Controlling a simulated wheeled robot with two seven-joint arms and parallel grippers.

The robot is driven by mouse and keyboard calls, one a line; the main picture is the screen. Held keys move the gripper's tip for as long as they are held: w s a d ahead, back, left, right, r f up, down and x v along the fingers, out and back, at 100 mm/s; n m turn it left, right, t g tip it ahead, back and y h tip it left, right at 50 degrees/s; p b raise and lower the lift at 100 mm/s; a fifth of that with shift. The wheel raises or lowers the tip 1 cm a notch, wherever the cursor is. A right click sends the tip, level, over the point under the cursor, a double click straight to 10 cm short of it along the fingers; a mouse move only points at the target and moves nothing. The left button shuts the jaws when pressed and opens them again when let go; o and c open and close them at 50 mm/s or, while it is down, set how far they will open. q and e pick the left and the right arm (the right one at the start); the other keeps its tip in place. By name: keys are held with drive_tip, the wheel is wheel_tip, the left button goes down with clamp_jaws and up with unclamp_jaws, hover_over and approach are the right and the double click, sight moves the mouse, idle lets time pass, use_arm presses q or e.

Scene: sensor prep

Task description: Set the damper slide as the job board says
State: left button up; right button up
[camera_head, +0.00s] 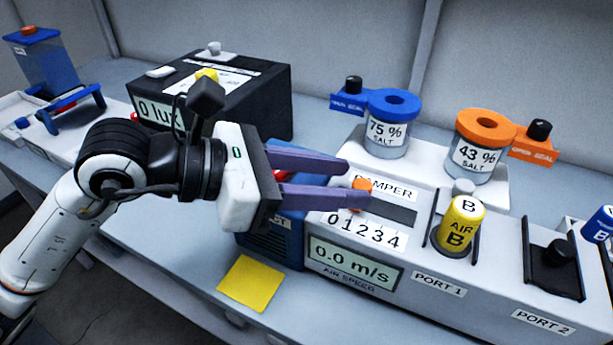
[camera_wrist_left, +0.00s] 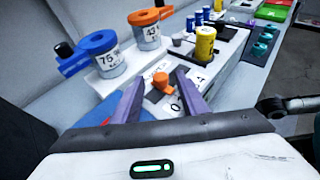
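The damper slide's orange knob (camera_head: 362,188) stands at the left, 0 end of its dark slot (camera_head: 394,211), behind the scale strip (camera_head: 365,232) marked 0 to 4. The knob (camera_wrist_left: 161,82) also shows in the left wrist view. My left gripper (camera_head: 358,183) is open, its purple fingers on either side of the knob, tips close to it. I cannot tell whether either finger touches it. The air speed display (camera_head: 352,264) reads 0.0 m/s. The job board is not recognisable in these views. My right gripper is not in view.
Blue-lidded (camera_head: 389,130) and orange-lidded (camera_head: 478,150) salt jars stand behind the damper. A yellow AIR B cylinder (camera_head: 460,224) stands in port 1, right of the slot. A black lux box (camera_head: 226,93) is behind my left arm. A yellow square (camera_head: 250,283) lies in front.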

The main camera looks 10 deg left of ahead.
sight(293, 214)
use_arm(q)
drive_tip(key=v, duration=0.4)
drive_tip(key=shift+s+a+b, duration=0.15)
drive_tip(key=shift+a+b, duration=0.15)
drive_tip(key=shift+a, duration=0.05)
drive_tip(key=shift+s+a+r, duration=0.3)
drive_tip(key=shift+a+r, duration=0.1)
drive_tip(key=shift+a, duration=0.05)
